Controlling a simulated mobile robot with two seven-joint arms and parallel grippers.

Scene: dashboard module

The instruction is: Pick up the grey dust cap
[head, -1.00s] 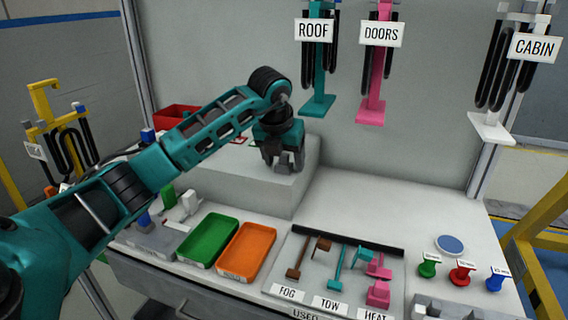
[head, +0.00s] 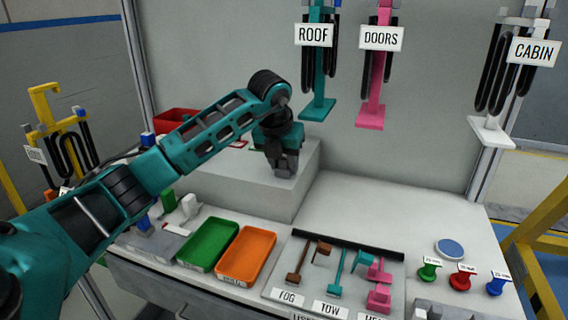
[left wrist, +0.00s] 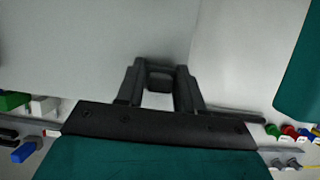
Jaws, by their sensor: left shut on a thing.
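My left gripper (head: 285,170) is at the right end of the raised grey block (head: 255,190), pointing down at its top. Its fingers are closed together on the grey dust cap, which is almost wholly hidden between them in the head view. My right gripper is not in view.
A green tray (head: 209,245) and an orange tray (head: 247,256) lie in front of the block. A board (head: 270,291) with several coloured parts is to their right. Roof (head: 318,108), doors (head: 370,115) and cabin (head: 491,130) holders hang behind.

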